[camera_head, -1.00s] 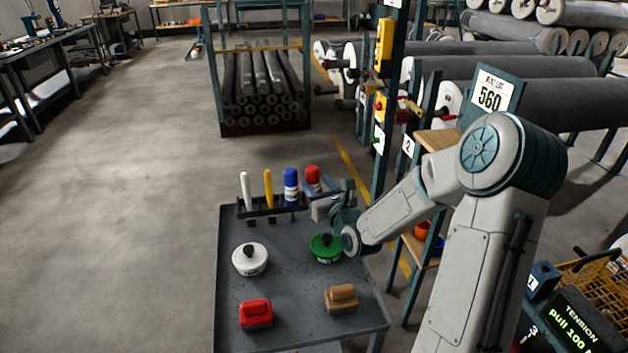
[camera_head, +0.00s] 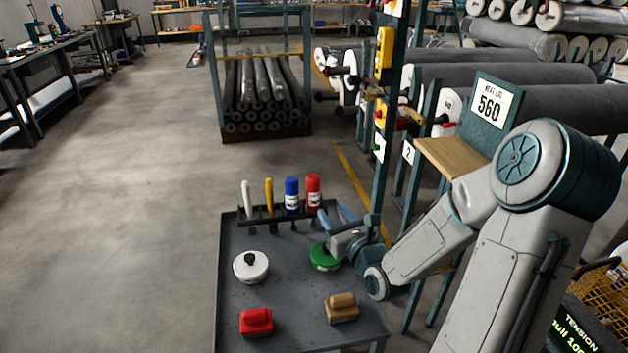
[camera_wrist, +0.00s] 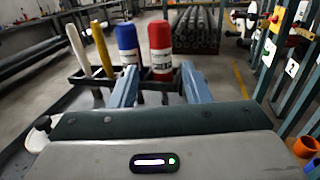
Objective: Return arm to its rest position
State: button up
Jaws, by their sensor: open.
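My gripper (camera_head: 337,217) is at the back right of the grey cart (camera_head: 232,310), above its top and near the green-lidded container (camera_head: 321,257). In the wrist view the two blue fingers of my gripper (camera_wrist: 160,84) stand apart with nothing held between them. The fingers point toward the rack (camera_head: 272,214), where a white stick, a yellow stick, a blue bottle (camera_head: 292,194) and a red bottle (camera_head: 313,191) stand upright. My forearm reaches in from the right and hides part of the cart's right edge.
A white-lidded pot (camera_head: 250,266), a red block (camera_head: 256,321) and a tan block (camera_head: 342,307) sit on the cart. A post with yellow boxes (camera_head: 384,52) and a small wooden shelf (camera_head: 452,157) stand close to my arm. The floor to the left is clear.

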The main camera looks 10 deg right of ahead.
jog(key=n+g, duration=0.1)
jog(key=n, duration=0.1)
jog(key=n+p, duration=0.1)
jog(key=a+f+n+g, duration=0.1)
jog(key=n, duration=0.1)
jog(key=shift+s+a+n+g+h+p, duration=0.1)
jog(key=shift+s+n+g+h+p, duration=0.05)
jog(key=shift+n+g+h+p, duration=0.2)
jog(key=shift+s+n+g+h+p, duration=0.3)
jog(key=shift+n+g, duration=0.25)
jog(key=shift+n, duration=0.5)
jog(key=shift+s+n+g+h+p, duration=0.15)
jog(key=shift+n+g+h+p, duration=0.1)
jog(key=shift+n, duration=0.35)
jog(key=shift+s+n+g+h+p, duration=0.15)
jog(key=shift+n+g, duration=0.1)
jog(key=shift+n, duration=0.35)
jog(key=s+r+n+g+h+p, duration=0.1)
jog(key=s+r+n+g+p, duration=0.2)
jog(key=s+r+n, duration=0.4)
jog(key=s+a+r+n+g+h+p, duration=0.1)
jog(key=s+r+n+g+p, duration=0.3)
jog(key=s+n, duration=1.1)
notch_tip(320, 180, up, 4)
jog(key=g, duration=0.2)
jog(key=shift+s+a+g, duration=0.15)
jog(key=shift+g, duration=0.15)
jog(key=shift+h, duration=0.25)
